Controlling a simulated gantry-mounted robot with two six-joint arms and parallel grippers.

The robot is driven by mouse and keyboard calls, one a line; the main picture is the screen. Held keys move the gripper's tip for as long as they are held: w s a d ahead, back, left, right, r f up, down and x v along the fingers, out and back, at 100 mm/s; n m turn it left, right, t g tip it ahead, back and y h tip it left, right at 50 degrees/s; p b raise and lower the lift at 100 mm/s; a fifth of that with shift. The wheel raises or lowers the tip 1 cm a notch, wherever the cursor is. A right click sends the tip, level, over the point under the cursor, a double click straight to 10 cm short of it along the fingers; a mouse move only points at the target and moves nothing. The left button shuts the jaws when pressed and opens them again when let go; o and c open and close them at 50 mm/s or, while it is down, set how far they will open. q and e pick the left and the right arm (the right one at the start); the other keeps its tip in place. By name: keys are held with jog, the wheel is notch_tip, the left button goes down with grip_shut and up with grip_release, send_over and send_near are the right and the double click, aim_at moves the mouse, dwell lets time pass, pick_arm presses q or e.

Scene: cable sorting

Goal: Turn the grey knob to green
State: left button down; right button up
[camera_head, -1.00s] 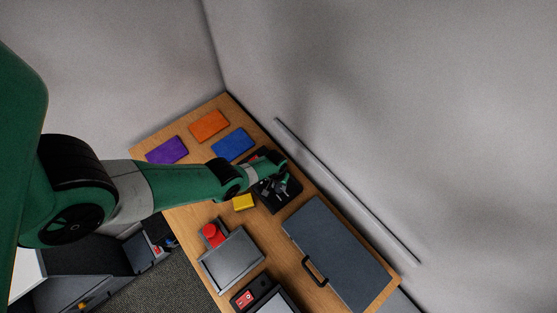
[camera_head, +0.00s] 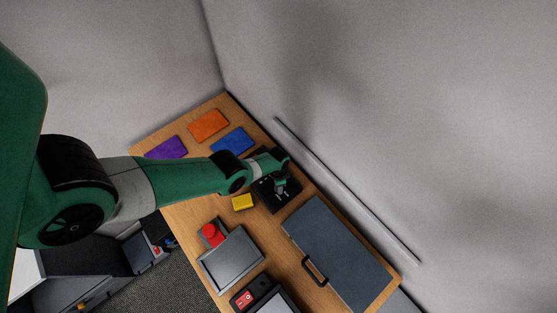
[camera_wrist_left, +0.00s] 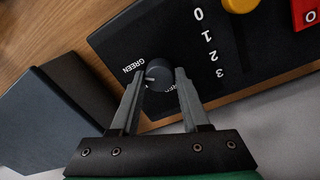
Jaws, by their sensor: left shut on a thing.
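The dark grey round knob (camera_wrist_left: 158,72) sits on a black panel (camera_wrist_left: 140,42) in the left wrist view. "GREEN" is printed on the panel left of the knob, and another label below it is partly covered. A small pale mark shows at the knob's lower left edge. My left gripper (camera_wrist_left: 159,76) is shut on the knob, one finger on each side. In the head view my left gripper (camera_head: 281,187) is over the black panel (camera_head: 285,203), and the knob cannot be made out there. My right gripper is not in view.
The panel also bears numbers 0 to 3, a yellow round part (camera_wrist_left: 240,4) and a red switch (camera_wrist_left: 307,13). A dark box (camera_wrist_left: 55,118) stands close beside the panel. A yellow block (camera_head: 243,202) and a blue pad (camera_head: 233,142) lie near the arm on the table.

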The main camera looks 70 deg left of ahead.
pick_arm(q)
jog(key=shift+m, duration=1.4)
jog(key=shift+c, duration=1.9)
grip_release()
